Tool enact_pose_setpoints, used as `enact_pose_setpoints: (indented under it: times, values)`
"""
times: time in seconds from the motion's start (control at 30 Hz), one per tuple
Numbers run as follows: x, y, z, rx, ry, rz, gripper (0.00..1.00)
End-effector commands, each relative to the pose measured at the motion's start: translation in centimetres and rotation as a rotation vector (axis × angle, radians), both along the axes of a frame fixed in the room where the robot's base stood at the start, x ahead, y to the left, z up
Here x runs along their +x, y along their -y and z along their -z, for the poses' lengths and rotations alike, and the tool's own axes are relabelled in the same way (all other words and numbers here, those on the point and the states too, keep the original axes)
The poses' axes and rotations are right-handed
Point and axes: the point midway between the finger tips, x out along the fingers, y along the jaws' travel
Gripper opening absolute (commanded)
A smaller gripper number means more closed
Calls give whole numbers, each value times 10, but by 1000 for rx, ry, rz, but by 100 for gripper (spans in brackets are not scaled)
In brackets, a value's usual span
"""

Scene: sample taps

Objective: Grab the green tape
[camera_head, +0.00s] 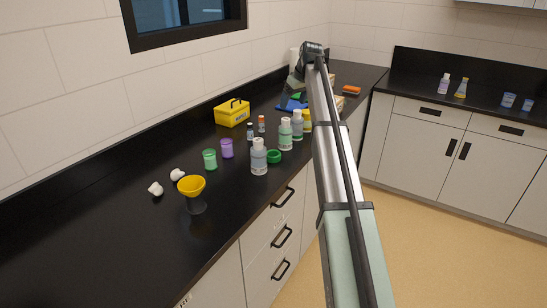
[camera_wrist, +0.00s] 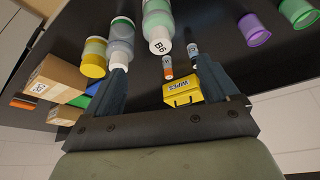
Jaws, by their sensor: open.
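The green tape (camera_head: 274,157) is a small green ring lying flat on the black counter in the head view, just right of a grey-white bottle (camera_head: 259,157) and in front of a green-and-white bottle (camera_head: 285,134). I cannot make it out in the wrist view. My gripper (camera_wrist: 163,78) is open in the wrist view, with its two dark fingers spread and nothing held between them. In the head view my arm reaches to the far part of the counter, well beyond the tape, and the fingers are not clear there.
A yellow wipes box (camera_head: 232,112), also in the wrist view (camera_wrist: 183,90), stands near the wall. Purple (camera_head: 227,148) and green (camera_head: 210,159) cups and a yellow funnel (camera_head: 191,188) stand to the left. Cardboard boxes (camera_wrist: 55,78) show in the wrist view.

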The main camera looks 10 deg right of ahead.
Motion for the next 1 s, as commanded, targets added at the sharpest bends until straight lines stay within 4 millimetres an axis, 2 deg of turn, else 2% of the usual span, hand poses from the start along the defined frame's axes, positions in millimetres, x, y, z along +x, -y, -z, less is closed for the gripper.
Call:
enact_pose_setpoints:
  times: [0.33,0.4,0.67,0.77,1.0]
  values:
    - [0,0,0,0,0,0,88]
    - [0,0,0,0,0,0,93]
    - [1,-4,0,0,0,-4,93]
    - [4,-23,3,0,-2,-25,93]
    - [-2,-96,33,-18,-40,-102,93]
